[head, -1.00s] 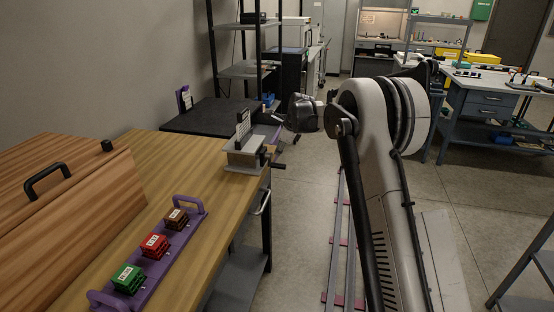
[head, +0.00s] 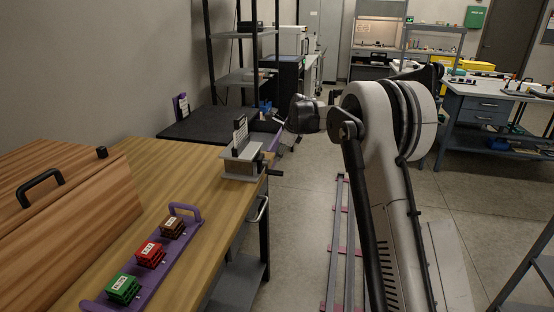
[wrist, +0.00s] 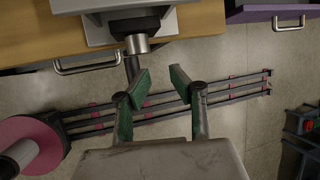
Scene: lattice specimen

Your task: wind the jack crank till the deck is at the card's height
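The jack (head: 243,166) is a small grey stand on the wooden bench near its right edge, with a dark upright plate with pale marks (head: 240,134) on its deck. Its crank (head: 273,173) sticks out to the right past the bench edge. In the wrist view the crank's metal hub (wrist: 137,43) and dark arm show under the jack's grey body (wrist: 128,15). My gripper (wrist: 158,80) is open, its green-padded fingers apart, just short of the crank, with nothing held. I cannot read a height card.
A purple tray (head: 102,305) on the bench holds green (head: 123,288), red (head: 151,255) and brown (head: 173,227) labelled blocks. A wooden case (head: 90,205) stands at left. A dark mat (head: 205,126) and a purple holder (head: 181,106) lie beyond. Floor rails (head: 340,240) run beside the bench.

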